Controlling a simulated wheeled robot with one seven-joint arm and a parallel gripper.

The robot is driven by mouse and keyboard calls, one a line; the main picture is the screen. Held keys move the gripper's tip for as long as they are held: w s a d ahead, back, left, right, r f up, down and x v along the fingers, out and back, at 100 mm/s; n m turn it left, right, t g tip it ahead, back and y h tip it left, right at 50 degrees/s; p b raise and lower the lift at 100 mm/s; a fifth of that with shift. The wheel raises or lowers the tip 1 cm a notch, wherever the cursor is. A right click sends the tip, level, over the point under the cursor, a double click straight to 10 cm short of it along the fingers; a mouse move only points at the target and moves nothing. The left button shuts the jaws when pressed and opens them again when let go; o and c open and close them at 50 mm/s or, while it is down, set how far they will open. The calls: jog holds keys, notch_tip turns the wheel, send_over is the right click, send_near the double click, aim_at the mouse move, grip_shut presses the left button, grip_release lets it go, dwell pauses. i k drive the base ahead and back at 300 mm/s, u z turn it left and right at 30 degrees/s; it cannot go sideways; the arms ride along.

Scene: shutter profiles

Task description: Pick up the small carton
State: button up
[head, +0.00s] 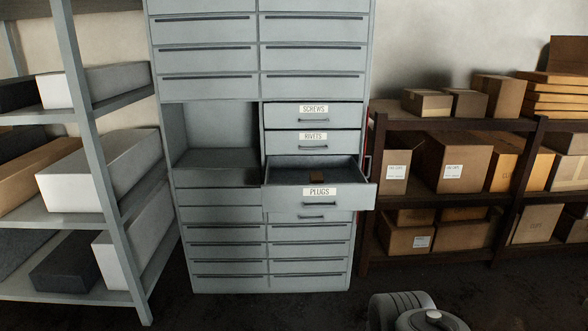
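The drawer is pulled out from the grey cabinet (213,225), below the shut drawers labelled SCREWS (286,116) and RIVETS (284,143). My gripper is not in view; only a grey rounded part of my arm shows at the bottom edge, right of centre.
An open empty niche (222,135) is left of the labelled drawers. A grey shelf rack (85,135) with long boxes stands at left. A dark shelf (450,125) with several larger brown cartons stands at right. The dark floor before the cabinet looks clear.

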aim_at(315, 178)
jog(key=u, duration=0.15)
jog(key=i, duration=0.45)
jog(key=u, duration=0.95)
jog(key=i, duration=2.3)
jog(key=z, duration=0.75)
jog(key=i, duration=0.9)
jog(key=z, duration=0.05)
